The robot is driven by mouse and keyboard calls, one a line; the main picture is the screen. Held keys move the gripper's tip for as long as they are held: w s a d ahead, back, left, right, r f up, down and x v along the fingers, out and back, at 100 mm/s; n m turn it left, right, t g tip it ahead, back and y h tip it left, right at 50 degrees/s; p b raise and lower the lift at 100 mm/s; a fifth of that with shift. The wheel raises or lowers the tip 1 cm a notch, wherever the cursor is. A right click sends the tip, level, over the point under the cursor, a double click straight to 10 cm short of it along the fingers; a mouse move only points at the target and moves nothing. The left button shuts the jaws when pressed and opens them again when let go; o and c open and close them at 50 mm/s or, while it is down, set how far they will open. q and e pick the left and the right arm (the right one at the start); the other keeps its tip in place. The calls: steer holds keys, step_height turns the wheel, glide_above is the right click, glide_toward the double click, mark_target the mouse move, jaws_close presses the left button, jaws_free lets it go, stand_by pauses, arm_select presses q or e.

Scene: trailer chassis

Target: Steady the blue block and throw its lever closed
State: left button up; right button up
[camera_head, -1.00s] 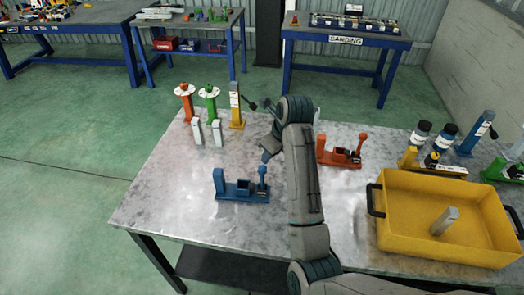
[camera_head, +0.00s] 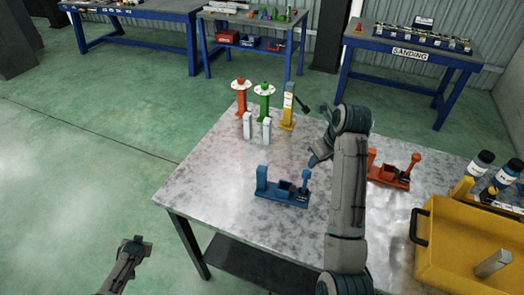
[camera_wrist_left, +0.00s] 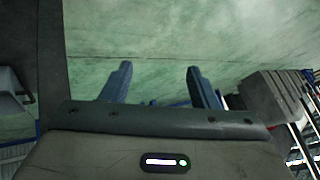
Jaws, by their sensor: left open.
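The blue block (camera_head: 282,192) lies on the metal table, near its front left part, with a taller post at its left end. Its lever (camera_head: 305,182) stands upright at the right end. My left gripper (camera_head: 138,242) is low at the left, over the floor and off the table, well apart from the block. In the left wrist view its two blue fingers (camera_wrist_left: 158,75) are spread with nothing between them. My right gripper (camera_head: 318,152) hangs over the table behind and right of the blue block, not touching it; its jaws are too small and dark to read.
A similar red block (camera_head: 390,172) lies right of my right arm. A yellow bin (camera_head: 470,240) holds a grey piece at the right. Red, green and yellow posts and two grey pieces stand at the back left. The table's left part is bare.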

arm_select(q)
steer(key=w+a+r+n+t+y, duration=0.1)
steer(key=w+r+n+y, duration=0.1)
steer(key=w+r, duration=1.95)
steer(key=w+d+r+g+h, duration=0.1)
steer(key=d+r, duration=0.1)
steer(key=d, duration=0.6)
steer(key=w+d+r+g+h, duration=0.1)
steer(key=d+r, duration=0.1)
steer(key=d, duration=0.5)
steer(key=w+d+r+m+g+h, duration=0.1)
steer(key=d+r, duration=0.2)
steer(key=d, duration=0.5)
steer(key=shift+w+d, duration=0.25)
steer(key=shift+d, duration=0.05)
steer(key=s+d+r+m+g+h, duration=0.1)
steer(key=d+r, duration=0.3)
steer(key=d, duration=0.5)
steer(key=s+d+r+m+g+h, duration=0.1)
steer(key=d+r+h, duration=0.1)
steer(key=d+r, duration=0.45)
steer(key=m+g, duration=0.2)
glide_above(262, 168)
steer(key=shift+w+a+f+h, duration=0.1)
steer(key=shift+f+h, duration=0.1)
steer(key=shift+h, duration=0.1)
steer(key=shift+f, duration=0.2)
step_height(262, 168, down, 11)
steer(key=shift+r, duration=0.2)
